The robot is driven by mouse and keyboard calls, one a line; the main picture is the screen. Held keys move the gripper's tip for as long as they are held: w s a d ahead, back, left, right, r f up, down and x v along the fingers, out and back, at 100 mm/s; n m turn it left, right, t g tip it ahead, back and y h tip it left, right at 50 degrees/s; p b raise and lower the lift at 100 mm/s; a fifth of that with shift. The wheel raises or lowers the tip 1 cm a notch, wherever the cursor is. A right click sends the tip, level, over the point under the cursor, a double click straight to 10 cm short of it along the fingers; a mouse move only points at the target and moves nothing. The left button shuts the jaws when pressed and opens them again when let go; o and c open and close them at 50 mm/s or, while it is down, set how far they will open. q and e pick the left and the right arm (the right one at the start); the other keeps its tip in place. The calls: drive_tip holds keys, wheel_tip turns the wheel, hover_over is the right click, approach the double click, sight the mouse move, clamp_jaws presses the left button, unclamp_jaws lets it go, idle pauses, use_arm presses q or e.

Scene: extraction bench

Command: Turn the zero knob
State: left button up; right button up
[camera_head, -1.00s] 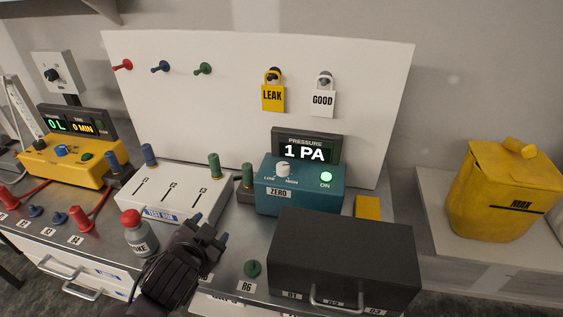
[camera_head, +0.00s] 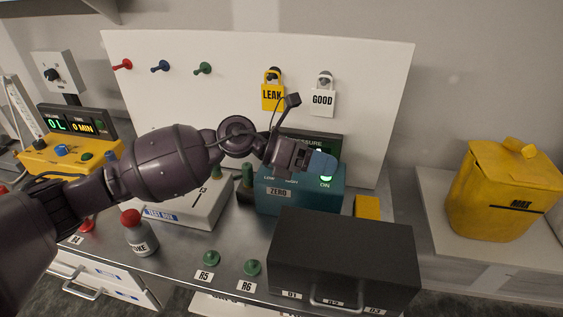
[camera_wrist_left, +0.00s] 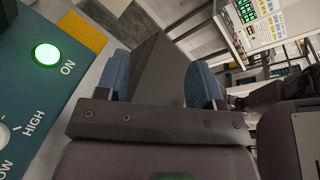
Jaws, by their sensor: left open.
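The teal pressure box (camera_head: 300,202) with its ZERO label stands on the bench. Its white zero knob (camera_wrist_left: 4,136) shows only in part at the left edge of the left wrist view, beside the word HIGH. In the head view my left gripper (camera_head: 318,163) hides the knob and part of the pressure display. A lit green ON light (camera_wrist_left: 47,54) is on the box face. My left gripper also shows in the left wrist view (camera_wrist_left: 165,88), its blue fingertips apart with nothing between them. It is over the box, to one side of the knob. My right gripper is not in view.
A dark drawer box (camera_head: 345,258) stands in front of the teal box. A yellow block (camera_head: 367,207) lies to its right. A white test box (camera_head: 190,215) and a grey bottle with a red top (camera_head: 138,236) are to the left. LEAK and GOOD tags hang behind.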

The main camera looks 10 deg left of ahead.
use_arm(q)
drive_tip(key=w+a+m+y, duration=0.2)
drive_tip(key=w+a+y, duration=0.25)
drive_tip(key=a, duration=0.25)
drive_tip(key=w+a+m+y, duration=0.2)
drive_tip(key=w+a+y, duration=0.1)
drive_tip(key=a+y, duration=0.35)
drive_tip(key=x, duration=0.4)
drive_tip(key=p+x, duration=0.1)
drive_tip(key=x, duration=0.3)
drive_tip(key=shift+w+d+f, duration=0.15)
drive_tip(key=shift+d+f, duration=0.05)
drive_tip(key=shift+d, duration=0.15)
drive_tip(key=shift+w+d+f, duration=0.1)
drive_tip(key=shift+d+f, duration=0.1)
drive_tip(key=shift+f, duration=0.5)
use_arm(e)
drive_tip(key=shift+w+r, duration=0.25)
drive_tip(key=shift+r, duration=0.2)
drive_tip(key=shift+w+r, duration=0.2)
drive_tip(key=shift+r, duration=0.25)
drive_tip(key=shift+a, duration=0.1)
